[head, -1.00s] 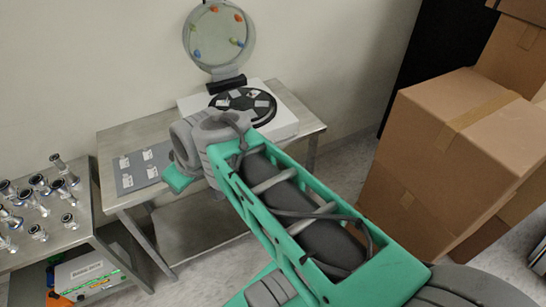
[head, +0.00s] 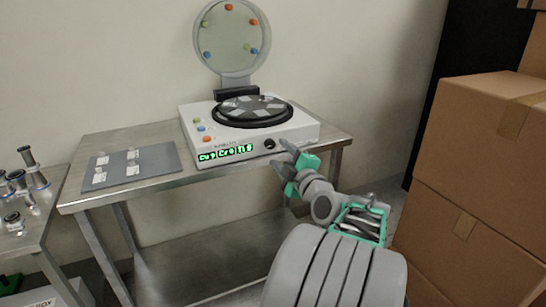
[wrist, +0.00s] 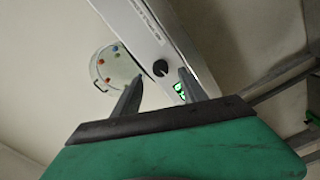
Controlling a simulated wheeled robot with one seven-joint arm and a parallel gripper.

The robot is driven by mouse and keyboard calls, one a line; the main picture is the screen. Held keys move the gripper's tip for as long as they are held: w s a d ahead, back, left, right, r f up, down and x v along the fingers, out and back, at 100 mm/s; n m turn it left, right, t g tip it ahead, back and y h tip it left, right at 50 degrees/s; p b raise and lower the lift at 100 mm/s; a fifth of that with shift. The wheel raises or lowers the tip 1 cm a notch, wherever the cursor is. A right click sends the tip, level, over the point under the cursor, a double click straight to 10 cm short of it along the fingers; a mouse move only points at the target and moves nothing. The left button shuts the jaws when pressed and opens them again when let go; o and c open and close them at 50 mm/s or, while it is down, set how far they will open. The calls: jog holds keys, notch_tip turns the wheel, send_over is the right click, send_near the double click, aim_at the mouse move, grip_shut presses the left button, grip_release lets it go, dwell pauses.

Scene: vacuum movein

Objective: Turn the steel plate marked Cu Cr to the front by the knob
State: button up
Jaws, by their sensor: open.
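A white machine (head: 240,145) stands on the steel table with a black round turntable (head: 252,111) on top. Light plates lie on the turntable; their markings are too small to read. A black knob (head: 269,144) sits on the machine's front face, right of green lit labels (head: 225,152). My gripper (head: 287,162) is just in front of and to the right of the knob, apart from it. In the wrist view the knob (wrist: 160,68) lies beyond and between the two fingers of my gripper (wrist: 158,95), which are apart with nothing between them.
A clear round lid (head: 229,40) with coloured knobs stands raised behind the turntable. A grey mat (head: 131,170) with several small sample pieces lies left on the table (head: 90,202). Metal fittings (head: 35,180) stand on the left bench. Cardboard boxes (head: 480,160) stack at the right.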

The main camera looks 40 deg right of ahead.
aim_at(271, 145)
jog(key=x, duration=0.5)
jog(key=shift+w, duration=0.2)
grip_shut()
dwell(0.3)
